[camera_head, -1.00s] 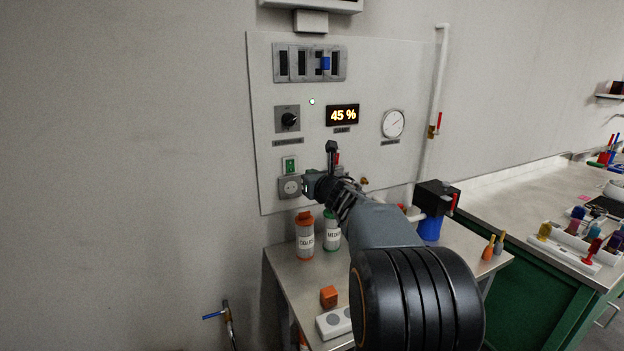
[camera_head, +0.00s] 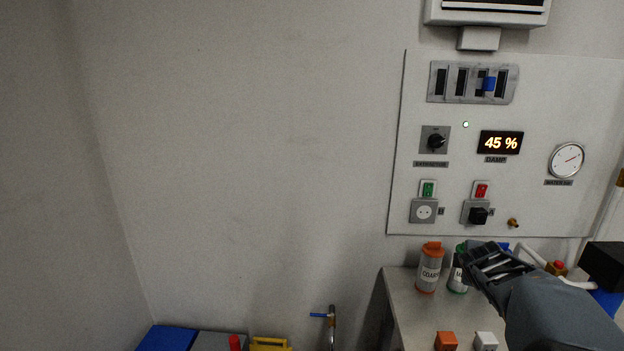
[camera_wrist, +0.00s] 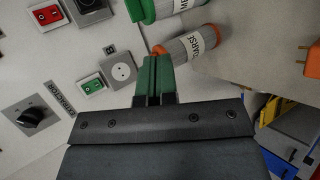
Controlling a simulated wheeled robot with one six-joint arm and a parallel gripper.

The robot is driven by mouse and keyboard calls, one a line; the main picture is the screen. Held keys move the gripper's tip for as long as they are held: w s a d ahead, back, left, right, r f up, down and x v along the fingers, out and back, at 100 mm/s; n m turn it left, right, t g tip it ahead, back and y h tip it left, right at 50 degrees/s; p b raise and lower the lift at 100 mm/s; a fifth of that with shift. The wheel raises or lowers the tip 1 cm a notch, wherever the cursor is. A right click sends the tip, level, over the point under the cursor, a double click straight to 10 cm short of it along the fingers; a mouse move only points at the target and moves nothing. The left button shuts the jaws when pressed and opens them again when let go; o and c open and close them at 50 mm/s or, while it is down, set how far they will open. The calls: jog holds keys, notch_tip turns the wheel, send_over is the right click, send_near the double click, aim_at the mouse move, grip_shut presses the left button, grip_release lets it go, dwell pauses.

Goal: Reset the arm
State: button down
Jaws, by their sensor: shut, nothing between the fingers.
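My gripper (camera_head: 472,258) is at the end of my arm, which reaches in from the lower right of the head view. It is in front of the wall panel and overlaps a green-lidded canister (camera_head: 457,279). In the wrist view the green fingers of my gripper (camera_wrist: 154,66) are together and empty. An orange-lidded canister marked COARSE (camera_wrist: 190,44) appears just beyond the fingertips there. Whether the fingers touch it cannot be told.
The panel (camera_head: 410,150) carries slots, a dial, a 45 % display, a gauge, switches and sockets. A metal table (camera_head: 405,305) stands below it, with an orange block (camera_head: 446,341) and a white block (camera_head: 485,341). A valve pipe (camera_head: 332,325) is left of the table.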

jog(key=s+a+f+m+g+y+p, duration=0.1)
jog(key=s+a+f+m+g+y, duration=0.1)
jog(key=s+a+m, duration=0.4)
jog(key=s+a+f+m+g+y+p, duration=0.1)
jog(key=s+a+m+g+y, duration=0.3)
jog(key=s+a, duration=1.1)
jog(key=a+f+m, duration=0.1)
jog(key=a+m, duration=0.1)
jog(key=shift+f+m+p, duration=0.25)
jog(key=shift+m+p, duration=0.1)
jog(key=shift+m, duration=0.05)
jog(key=c, duration=1.9)
grip_release()
jog(key=shift+d, duration=0.1)
